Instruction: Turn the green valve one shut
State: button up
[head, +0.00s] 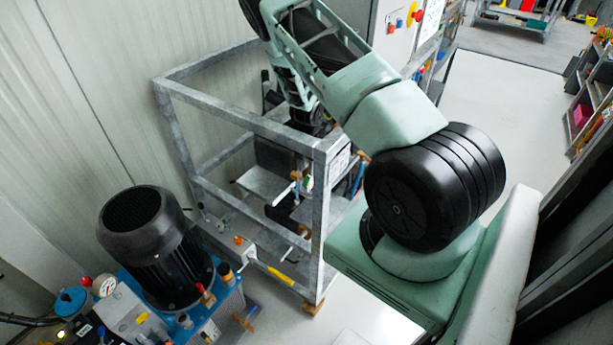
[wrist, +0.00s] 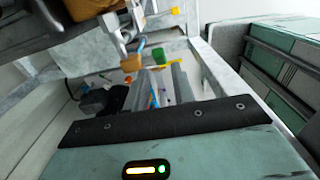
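My gripper (wrist: 163,72) shows in the wrist view as two grey fingers standing apart. Small blue and orange parts lie beyond and beside the fingers, and I cannot tell whether any sits between them. In the head view my arm reaches down into the frame, and the gripper is mostly hidden behind its bars.
The grey metal frame (head: 320,215) surrounds the pump area, with its bars close to my arm. A black motor (head: 158,245) on a blue unit stands at the left. An orange block (wrist: 132,62) is near my fingers. Open floor (head: 500,110) lies at the right.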

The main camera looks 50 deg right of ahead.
aim_at(306, 179)
jog(key=shift+f+p, duration=0.4)
jog(key=shift+f, duration=2.25)
grip_shut()
